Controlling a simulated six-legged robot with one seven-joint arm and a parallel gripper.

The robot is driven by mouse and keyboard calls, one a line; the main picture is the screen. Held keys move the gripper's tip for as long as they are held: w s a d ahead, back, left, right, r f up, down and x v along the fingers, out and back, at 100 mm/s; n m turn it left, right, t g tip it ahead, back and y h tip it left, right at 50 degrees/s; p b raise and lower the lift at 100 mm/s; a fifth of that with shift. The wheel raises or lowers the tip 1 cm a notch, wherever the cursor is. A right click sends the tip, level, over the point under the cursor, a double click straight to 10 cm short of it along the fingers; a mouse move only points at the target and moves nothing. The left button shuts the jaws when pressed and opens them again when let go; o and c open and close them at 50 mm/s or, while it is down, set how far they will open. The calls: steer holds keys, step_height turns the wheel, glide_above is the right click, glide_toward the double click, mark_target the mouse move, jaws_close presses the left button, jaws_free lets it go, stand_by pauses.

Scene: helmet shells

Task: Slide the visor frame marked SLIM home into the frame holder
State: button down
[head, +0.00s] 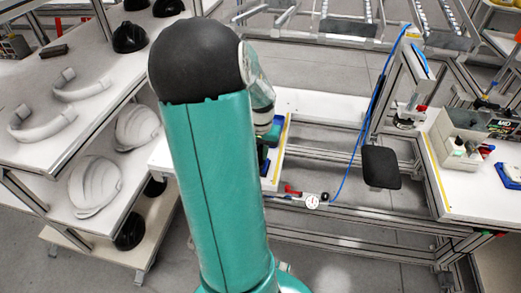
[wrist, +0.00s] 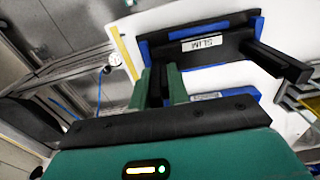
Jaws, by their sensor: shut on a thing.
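In the wrist view, the black visor frame (wrist: 225,46) carries a white label reading SLIM, printed upside down in this view. Black bars stick out from it at both ends. Blue edges, apparently of the frame holder (wrist: 218,68), show around it; I cannot tell how far the frame sits in. My gripper (wrist: 160,78) has its two green fingers closed about the black bar at the frame's left end. A second blue part (wrist: 238,92) with a white label lies partly hidden behind my gripper. In the head view my arm hides the gripper and most of the workplace.
A blue hose (head: 372,125) hangs near a black pad (head: 381,167). Shelves with helmet shells (head: 95,187) stand at the left.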

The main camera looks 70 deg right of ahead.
steer(key=shift+f, duration=0.3)
steer(key=c, duration=1.3)
jaws_free()
step_height(320, 180, up, 14)
steer(key=shift+f, duration=0.15)
